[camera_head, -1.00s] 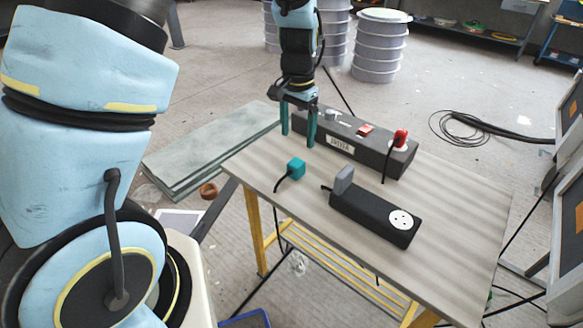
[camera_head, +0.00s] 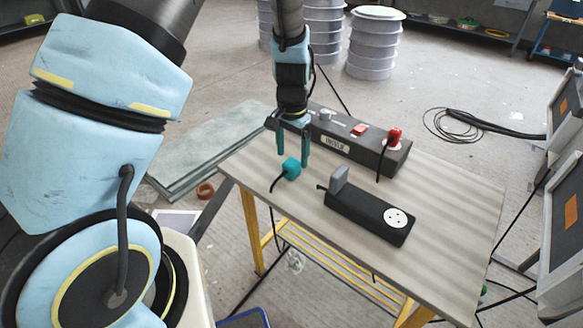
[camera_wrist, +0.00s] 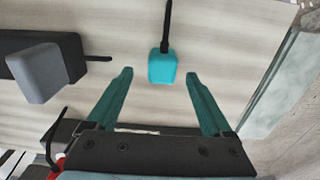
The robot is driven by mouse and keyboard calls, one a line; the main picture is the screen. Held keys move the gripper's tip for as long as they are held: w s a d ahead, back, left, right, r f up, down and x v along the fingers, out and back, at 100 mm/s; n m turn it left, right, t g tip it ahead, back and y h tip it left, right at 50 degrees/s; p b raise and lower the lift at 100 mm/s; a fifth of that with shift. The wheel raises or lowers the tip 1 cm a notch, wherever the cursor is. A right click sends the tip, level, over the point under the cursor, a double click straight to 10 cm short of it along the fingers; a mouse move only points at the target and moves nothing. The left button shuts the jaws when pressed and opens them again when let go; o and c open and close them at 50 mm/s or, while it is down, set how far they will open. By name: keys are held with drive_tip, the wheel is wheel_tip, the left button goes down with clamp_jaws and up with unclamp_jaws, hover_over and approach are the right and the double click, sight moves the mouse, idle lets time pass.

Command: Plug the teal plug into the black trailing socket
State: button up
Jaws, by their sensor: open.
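The teal plug (camera_head: 291,168) stands near the left edge of the table, with its black cord running off that edge. In the wrist view the plug (camera_wrist: 162,67) shows ahead of and between the open fingers, its cord leading away from them. My gripper (camera_head: 293,160) is open and empty, pointing down just above and behind the plug; it also shows in the wrist view (camera_wrist: 160,75). The black trailing socket (camera_head: 365,213) lies nearer the front. A grey plug (camera_head: 339,179) sits at its left end, and a round white outlet (camera_head: 396,218) at its right end is empty.
A longer dark socket block (camera_head: 345,150) labelled "INVTER" lies along the table's back, with a red switch (camera_head: 360,129) and a red plug (camera_head: 394,136). The wooden tabletop (camera_head: 450,220) is clear at the right. Grey drums (camera_head: 375,45) stand behind on the floor.

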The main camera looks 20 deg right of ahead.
sight(292, 162)
drive_tip(key=shift+w+f+p, duration=0.2)
drive_tip(key=shift+f+p, duration=0.2)
drive_tip(key=shift+f, duration=1.65)
clamp_jaws()
wheel_tip(292, 162, up, 10)
drive_tip(key=shift+r+b, duration=0.1)
drive_tip(key=shift+b, duration=0.7)
drive_tip(key=shift+a, duration=0.1)
